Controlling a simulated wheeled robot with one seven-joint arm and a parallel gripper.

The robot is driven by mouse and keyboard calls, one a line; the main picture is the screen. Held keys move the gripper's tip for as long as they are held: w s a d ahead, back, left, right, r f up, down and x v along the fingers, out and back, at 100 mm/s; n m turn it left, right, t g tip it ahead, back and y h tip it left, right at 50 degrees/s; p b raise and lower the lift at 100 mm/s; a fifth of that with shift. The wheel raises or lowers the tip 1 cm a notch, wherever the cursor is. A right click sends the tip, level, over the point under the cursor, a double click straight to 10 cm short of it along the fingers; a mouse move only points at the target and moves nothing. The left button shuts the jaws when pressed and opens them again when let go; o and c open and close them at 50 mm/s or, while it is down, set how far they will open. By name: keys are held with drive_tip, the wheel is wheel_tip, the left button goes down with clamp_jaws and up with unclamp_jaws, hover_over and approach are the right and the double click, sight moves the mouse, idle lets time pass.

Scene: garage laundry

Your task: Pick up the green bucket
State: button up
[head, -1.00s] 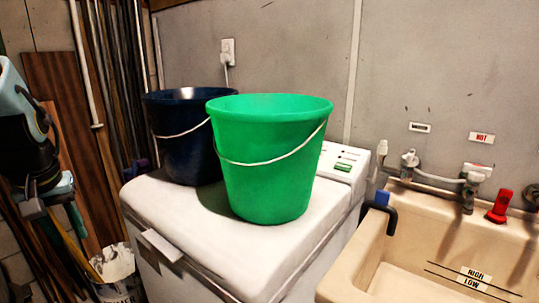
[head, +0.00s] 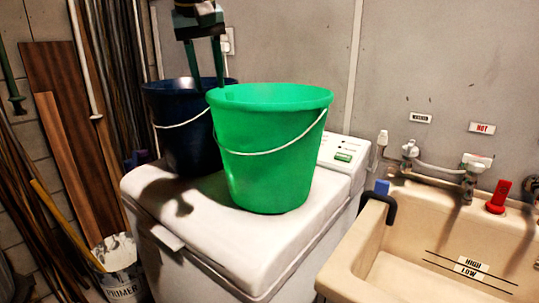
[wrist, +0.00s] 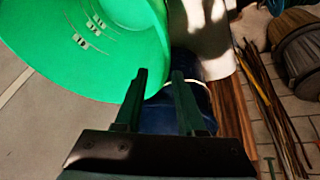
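The green bucket (head: 268,155) stands upright on the white machine, its pale handle hanging across the front. In the wrist view the green bucket (wrist: 95,50) fills the upper left, with scale marks inside. My gripper (head: 208,86) points down at the green bucket's left rim, beside the dark blue bucket. In the wrist view my gripper (wrist: 159,73) has its fingers apart with nothing clamped. The left finger overlaps the green rim and the right finger is over the blue side. I cannot tell whether either finger touches the rim.
The dark blue bucket (head: 180,140) stands close behind and left of the green one on the white machine's top (head: 190,225). A beige sink (head: 350,250) with taps is at the right. Boards (head: 70,130), poles and a primer can (head: 118,265) are at the left.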

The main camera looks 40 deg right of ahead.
drive_tip(key=p+x, duration=0.1)
drive_tip(key=x, duration=0.7)
drive_tip(key=shift+s+a+f+p, duration=0.1)
drive_tip(key=shift+s+f+p, duration=0.1)
drive_tip(key=shift+p, duration=0.2)
drive_tip(key=shift+r, duration=0.1)
clamp_jaws()
idle(0.9)
